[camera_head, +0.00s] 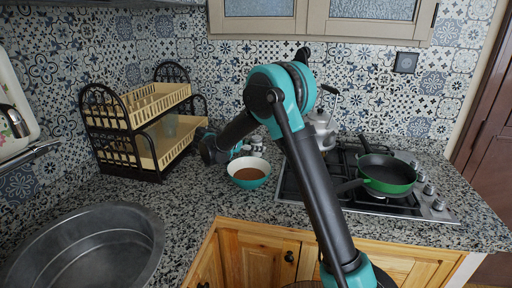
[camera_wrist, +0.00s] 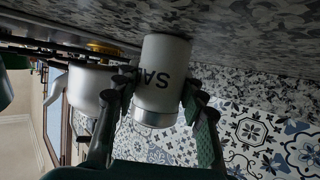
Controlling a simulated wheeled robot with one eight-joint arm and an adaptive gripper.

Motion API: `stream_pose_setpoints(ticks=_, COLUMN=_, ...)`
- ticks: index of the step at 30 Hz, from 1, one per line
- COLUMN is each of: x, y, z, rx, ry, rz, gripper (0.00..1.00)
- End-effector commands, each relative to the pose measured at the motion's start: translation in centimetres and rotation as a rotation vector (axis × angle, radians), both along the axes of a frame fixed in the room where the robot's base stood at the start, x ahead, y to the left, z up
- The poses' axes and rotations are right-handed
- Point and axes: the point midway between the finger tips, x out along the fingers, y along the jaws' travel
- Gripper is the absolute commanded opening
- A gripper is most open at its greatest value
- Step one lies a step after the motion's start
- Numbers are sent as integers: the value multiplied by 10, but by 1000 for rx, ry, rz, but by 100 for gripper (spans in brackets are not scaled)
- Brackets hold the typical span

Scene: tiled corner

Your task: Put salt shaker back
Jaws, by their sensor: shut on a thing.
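The salt shaker (camera_wrist: 165,62) is a white cylinder with dark letters reading "SAL" and a metallic cap. It shows upside down in the wrist view, between the two dark fingers of my gripper (camera_wrist: 158,92), which is shut on it. Its base is at or just above the speckled counter; I cannot tell whether it touches. In the head view my gripper (camera_head: 236,143) is behind the bowl, near the tiled wall and partly hidden by my arm. Small pale canisters (camera_head: 256,146) stand beside it there, too small to tell apart.
A teal bowl (camera_head: 248,182) with brown contents stands in front of my gripper. A two-tier dish rack (camera_head: 118,150) is at left, a metal basin (camera_head: 88,250) front left. A gas hob (camera_head: 300,190) at right bears a kettle (camera_head: 321,127) and a green pan (camera_head: 388,178).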

Motion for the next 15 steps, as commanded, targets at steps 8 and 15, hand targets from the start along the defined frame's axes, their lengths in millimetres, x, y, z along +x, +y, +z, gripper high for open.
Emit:
stream_pose_setpoints(ticks=8, x=0, y=0, z=-2, rx=0, ry=0, rz=0, gripper=61)
stream_pose_setpoints(ticks=15, x=0, y=0, z=-2, rx=0, ry=0, rz=0, gripper=62)
